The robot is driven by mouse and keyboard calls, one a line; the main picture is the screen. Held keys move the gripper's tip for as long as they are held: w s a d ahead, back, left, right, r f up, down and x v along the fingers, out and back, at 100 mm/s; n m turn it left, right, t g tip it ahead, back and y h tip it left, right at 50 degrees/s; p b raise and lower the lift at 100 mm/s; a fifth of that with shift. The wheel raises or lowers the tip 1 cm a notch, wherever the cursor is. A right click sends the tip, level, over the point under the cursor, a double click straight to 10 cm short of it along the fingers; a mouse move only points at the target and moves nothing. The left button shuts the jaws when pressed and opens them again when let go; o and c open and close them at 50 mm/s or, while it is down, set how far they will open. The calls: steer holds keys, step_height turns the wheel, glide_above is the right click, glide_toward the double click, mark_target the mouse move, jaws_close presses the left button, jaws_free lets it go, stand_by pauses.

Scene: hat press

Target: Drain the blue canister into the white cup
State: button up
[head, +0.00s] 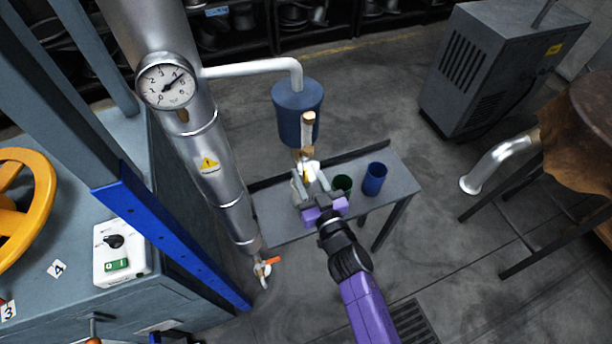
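The blue canister (291,112) hangs from a white pipe above a small grey table. A pale tube with a tan top is on its front, and a brass fitting (301,155) is below it. My gripper (309,181) reaches in from the front, its two grey fingers pointing at the area under the canister. A small white shape (311,167) with some yellow shows at the fingertips. I cannot tell whether it is the white cup or a valve part, nor whether the fingers touch it. The gripper hides much of this spot.
A dark green cup (343,184) and a blue cup (375,178) stand on the grey table (401,184), right of my gripper. A steel column (215,160) with a gauge and an orange-handled tap (264,267) stands left. A grey cabinet (497,66) is back right.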

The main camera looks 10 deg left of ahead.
steer(key=shift+w+a, duration=0.2)
steer(key=shift+w, duration=0.05)
jaws_close()
stand_by(1.4)
